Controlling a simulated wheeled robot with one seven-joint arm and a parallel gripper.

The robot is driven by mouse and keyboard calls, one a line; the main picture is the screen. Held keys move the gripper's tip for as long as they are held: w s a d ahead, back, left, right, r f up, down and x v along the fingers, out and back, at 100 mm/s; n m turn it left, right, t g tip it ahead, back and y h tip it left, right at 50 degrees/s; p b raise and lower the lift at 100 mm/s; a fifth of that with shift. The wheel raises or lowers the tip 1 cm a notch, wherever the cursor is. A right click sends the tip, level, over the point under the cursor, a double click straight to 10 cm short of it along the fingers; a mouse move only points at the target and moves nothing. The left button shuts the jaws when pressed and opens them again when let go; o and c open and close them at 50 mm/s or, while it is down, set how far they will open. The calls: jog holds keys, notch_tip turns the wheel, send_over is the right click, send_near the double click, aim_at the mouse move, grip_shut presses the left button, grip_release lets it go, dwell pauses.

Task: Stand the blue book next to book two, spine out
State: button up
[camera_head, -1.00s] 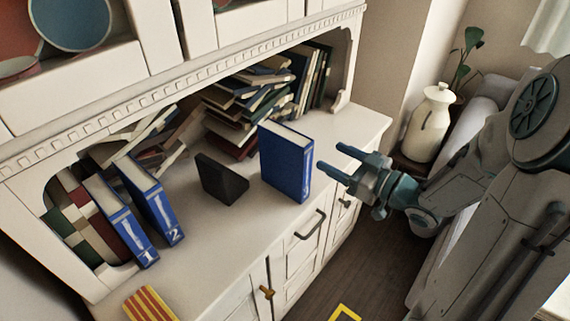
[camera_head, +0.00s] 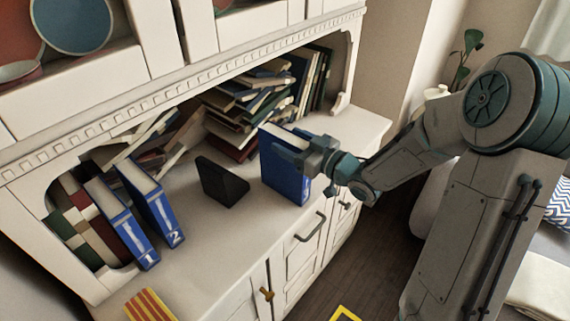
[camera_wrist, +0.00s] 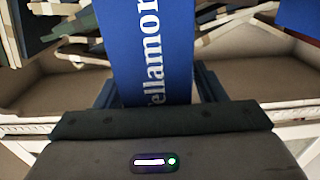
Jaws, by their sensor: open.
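The blue book (camera_head: 283,172) stands upright on the white counter, right of the dark bookend. My gripper (camera_head: 303,148) is open at its upper right part, with the fingers on either side of the book. In the wrist view the book's blue spine (camera_wrist: 150,55) with white lettering lies between the two fingers (camera_wrist: 157,92); I cannot tell whether they touch it. Book two (camera_head: 152,203), blue with a white 2 on its spine, leans beside book one (camera_head: 122,223) at the left end of the counter, spines facing out.
A dark bookend (camera_head: 221,182) stands between book two and the blue book. A messy pile of books (camera_head: 250,98) fills the back of the niche. A striped red and yellow item (camera_head: 150,304) lies at the front left. The counter (camera_head: 225,235) is clear in front of the bookend.

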grip_shut()
jog(key=shift+r, duration=0.15)
